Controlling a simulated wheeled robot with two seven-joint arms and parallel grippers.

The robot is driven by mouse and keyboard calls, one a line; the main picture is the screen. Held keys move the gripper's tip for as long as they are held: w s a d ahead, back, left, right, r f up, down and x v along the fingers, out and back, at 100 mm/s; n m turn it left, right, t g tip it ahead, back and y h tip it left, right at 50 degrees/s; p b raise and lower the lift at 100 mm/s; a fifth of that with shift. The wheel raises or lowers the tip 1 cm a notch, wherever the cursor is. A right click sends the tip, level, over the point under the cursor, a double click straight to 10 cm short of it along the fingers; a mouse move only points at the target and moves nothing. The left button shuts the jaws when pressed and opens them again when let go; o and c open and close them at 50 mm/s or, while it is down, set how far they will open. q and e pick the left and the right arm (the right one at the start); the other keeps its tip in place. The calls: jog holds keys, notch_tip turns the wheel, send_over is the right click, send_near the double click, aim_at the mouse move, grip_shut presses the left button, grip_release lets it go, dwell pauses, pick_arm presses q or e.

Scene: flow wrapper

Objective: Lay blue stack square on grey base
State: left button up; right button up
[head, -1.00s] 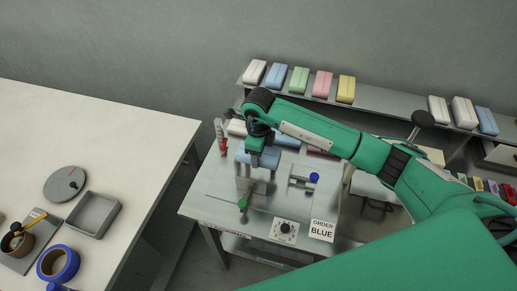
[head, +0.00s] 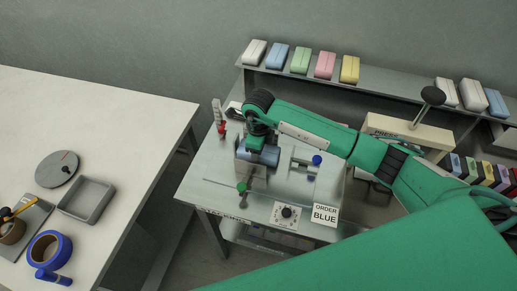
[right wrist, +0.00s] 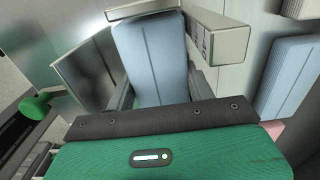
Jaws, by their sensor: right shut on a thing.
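My right gripper (head: 261,146) is shut on a blue stack (head: 259,157), over the left part of the metal bench. In the right wrist view the blue stack (right wrist: 150,60) lies between the jaws, and light metal bars stand at its far end and right side. A dark metal plate (right wrist: 88,72) is to its left. The grey base is mostly hidden by the stack and gripper, so I cannot tell whether the stack touches it or sits square. My left gripper is not in view.
A green knob (head: 241,187), a blue knob (head: 317,160) and a dial box (head: 286,214) are on the bench near an ORDER BLUE sign (head: 324,213). A press (head: 410,131) stands right. Coloured stacks line the back shelf (head: 372,93). A white table (head: 120,125) is left.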

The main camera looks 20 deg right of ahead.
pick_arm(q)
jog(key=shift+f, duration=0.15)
pick_arm(e)
jog(key=shift+f, duration=0.2)
dwell(0.5)
jog(key=o, duration=1)
jog(key=shift+o, duration=0.2)
pick_arm(q)
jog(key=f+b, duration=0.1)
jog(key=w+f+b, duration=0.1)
jog(key=b, duration=0.1)
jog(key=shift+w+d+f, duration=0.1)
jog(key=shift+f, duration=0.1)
pick_arm(e)
notch_tip(320, 180, up, 14)
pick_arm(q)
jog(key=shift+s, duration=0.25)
pick_arm(e)
jog(key=shift+f, duration=0.1)
